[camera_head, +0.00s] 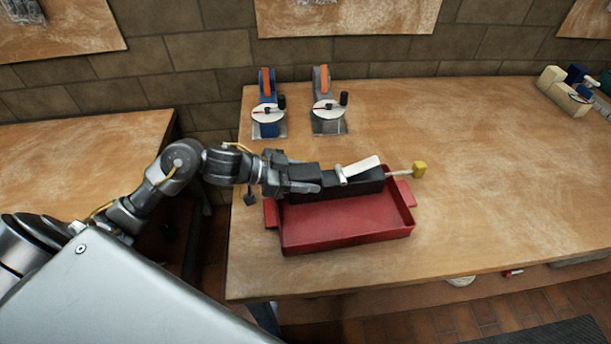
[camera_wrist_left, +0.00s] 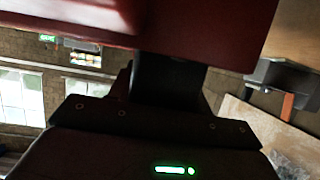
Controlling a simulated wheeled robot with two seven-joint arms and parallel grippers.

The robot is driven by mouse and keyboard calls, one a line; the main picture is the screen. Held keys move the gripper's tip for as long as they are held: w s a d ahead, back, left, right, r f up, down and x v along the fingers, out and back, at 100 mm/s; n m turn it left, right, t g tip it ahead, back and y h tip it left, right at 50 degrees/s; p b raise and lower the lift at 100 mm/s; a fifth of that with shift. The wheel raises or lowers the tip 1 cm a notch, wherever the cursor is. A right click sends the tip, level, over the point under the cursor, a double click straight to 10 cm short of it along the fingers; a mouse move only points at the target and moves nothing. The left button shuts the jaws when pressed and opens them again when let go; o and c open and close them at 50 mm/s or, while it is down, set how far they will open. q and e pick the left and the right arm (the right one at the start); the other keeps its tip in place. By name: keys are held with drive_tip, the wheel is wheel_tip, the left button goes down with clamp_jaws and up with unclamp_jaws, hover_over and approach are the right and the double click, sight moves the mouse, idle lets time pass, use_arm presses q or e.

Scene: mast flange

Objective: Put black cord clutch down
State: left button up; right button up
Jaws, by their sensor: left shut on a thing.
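The black cord clutch (camera_head: 362,187) is a long dark block with a white lever on top. A pale rod with a yellow knob (camera_head: 419,169) sticks out at its right end. My left gripper (camera_head: 312,181) comes in from the left and is shut on the clutch's left part. The clutch is over the back side of the red tray (camera_head: 345,226); I cannot tell whether it touches the tray. The left wrist view is dark and shows the red tray (camera_wrist_left: 150,22) close above my gripper. My right gripper is not in view.
Behind the tray stand a blue clutch (camera_head: 267,112) with an orange lever and a grey one (camera_head: 327,110), each with a round white disc. A beige and blue device (camera_head: 565,92) is at the far right. The table (camera_head: 500,190) right of the tray is clear.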

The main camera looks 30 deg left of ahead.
use_arm(q)
drive_tip(key=o, duration=1.4)
drive_tip(key=shift+f, duration=0.1)
drive_tip(key=shift+c, duration=0.2)
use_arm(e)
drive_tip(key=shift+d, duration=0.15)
use_arm(q)
drive_tip(key=v, duration=1.2)
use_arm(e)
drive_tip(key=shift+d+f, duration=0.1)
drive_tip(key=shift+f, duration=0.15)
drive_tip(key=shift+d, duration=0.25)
